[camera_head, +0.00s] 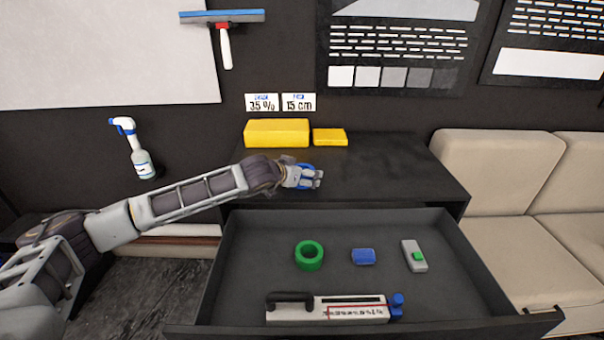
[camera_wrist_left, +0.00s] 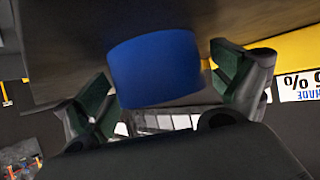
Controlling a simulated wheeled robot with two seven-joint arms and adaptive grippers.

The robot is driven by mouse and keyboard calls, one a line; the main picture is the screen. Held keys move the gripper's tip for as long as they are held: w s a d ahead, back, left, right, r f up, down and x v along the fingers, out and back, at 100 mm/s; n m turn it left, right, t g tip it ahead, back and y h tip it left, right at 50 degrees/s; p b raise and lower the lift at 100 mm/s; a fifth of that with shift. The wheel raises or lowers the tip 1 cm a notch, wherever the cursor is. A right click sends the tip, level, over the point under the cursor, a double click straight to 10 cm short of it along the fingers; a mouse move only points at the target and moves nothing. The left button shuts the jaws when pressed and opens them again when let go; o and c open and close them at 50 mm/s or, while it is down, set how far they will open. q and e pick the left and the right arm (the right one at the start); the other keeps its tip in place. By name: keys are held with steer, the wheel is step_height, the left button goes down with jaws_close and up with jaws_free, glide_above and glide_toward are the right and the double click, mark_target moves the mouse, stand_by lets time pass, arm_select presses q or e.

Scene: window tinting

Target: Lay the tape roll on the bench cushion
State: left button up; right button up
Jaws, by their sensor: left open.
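My left gripper (camera_head: 313,180) is open over the dark cabinet top. Between its spread fingers in the left wrist view (camera_wrist_left: 165,95) is a blue, round-sided object (camera_wrist_left: 155,68) that looks like a tape roll. In the head view only bits of its blue (camera_head: 304,168) show behind the fingers. I cannot tell whether the fingers touch it. A green ring-shaped roll (camera_head: 309,255) lies in the open drawer. The beige bench cushion (camera_head: 490,250) is at the right, with nothing on its visible part. My right gripper is not in view.
The open drawer (camera_head: 240,260) also holds a blue block (camera_head: 363,257), a grey-green tool (camera_head: 414,256) and a white handled tool (camera_head: 345,312). Yellow blocks (camera_head: 277,133) stand at the back of the cabinet top (camera_head: 390,175). A spray bottle (camera_head: 138,155) is at the left.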

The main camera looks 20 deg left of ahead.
arm_select(q)
steer(key=shift+r, duration=0.15)
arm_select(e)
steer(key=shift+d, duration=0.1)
arm_select(q)
steer(key=shift+s+a+r, duration=0.2)
steer(key=shift+s+r, duration=0.05)
steer(key=shift+s, duration=0.2)
steer(key=v, duration=0.7)
steer(key=shift+s+r+p, duration=0.15)
steer(key=shift+s+p, duration=0.2)
steer(key=shift+p, duration=0.05)
steer(key=shift+v, duration=1.1)
steer(key=shift+s+a+r, duration=0.15)
steer(key=shift+s+r, duration=0.05)
steer(key=shift+s, duration=0.2)
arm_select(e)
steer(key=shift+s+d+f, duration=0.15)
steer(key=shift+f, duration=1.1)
